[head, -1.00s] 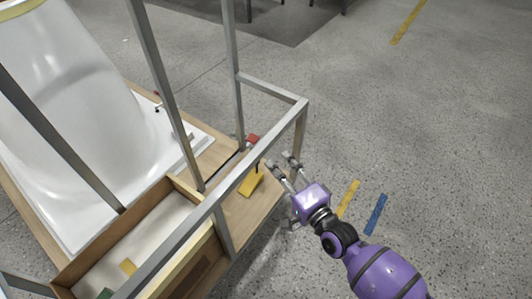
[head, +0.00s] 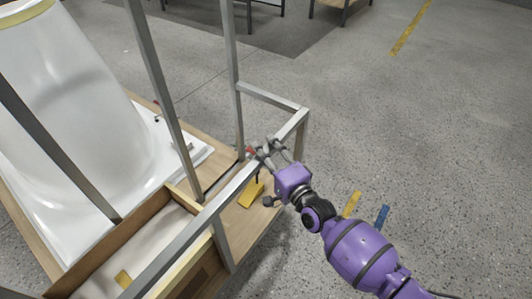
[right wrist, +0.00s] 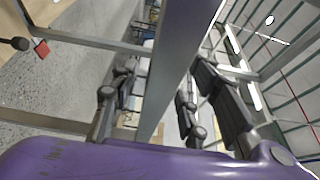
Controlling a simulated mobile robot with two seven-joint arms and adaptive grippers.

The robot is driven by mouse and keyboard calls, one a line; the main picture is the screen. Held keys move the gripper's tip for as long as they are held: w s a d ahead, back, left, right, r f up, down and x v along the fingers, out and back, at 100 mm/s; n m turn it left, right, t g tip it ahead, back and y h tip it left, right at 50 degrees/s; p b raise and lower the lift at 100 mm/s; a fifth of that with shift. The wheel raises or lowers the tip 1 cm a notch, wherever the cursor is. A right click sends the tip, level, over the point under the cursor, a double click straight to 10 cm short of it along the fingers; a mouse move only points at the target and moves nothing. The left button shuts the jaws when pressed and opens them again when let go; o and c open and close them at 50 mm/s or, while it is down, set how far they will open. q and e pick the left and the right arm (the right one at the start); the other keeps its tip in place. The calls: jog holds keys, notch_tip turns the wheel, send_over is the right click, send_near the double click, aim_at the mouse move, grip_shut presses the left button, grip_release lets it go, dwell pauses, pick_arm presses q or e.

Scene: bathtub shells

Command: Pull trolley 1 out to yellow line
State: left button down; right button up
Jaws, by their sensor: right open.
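The trolley has a grey metal frame (head: 190,238) over a wooden deck (head: 262,222). A white bathtub shell (head: 70,110) lies on it at the left of the head view. My right gripper (head: 268,150) is at the top rail near the frame's right corner. It is open. In the right wrist view a grey bar (right wrist: 168,85) runs between its spread fingers (right wrist: 158,105); I cannot tell whether they touch it. A yellow strip (head: 410,28) is on the floor at the upper right, and a short yellow strip (head: 350,204) is nearer. My left gripper is not in view.
A blue floor strip (head: 381,217) lies beside the short yellow one. A yellow piece (head: 251,193) lies on the deck, and a wooden box (head: 120,236) sits under the frame. Table legs (head: 345,12) stand at the back. The floor at right is clear.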

grip_shut()
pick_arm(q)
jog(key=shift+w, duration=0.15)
pick_arm(e)
jog(key=shift+s+d, duration=0.1)
jog(key=shift+d, duration=0.05)
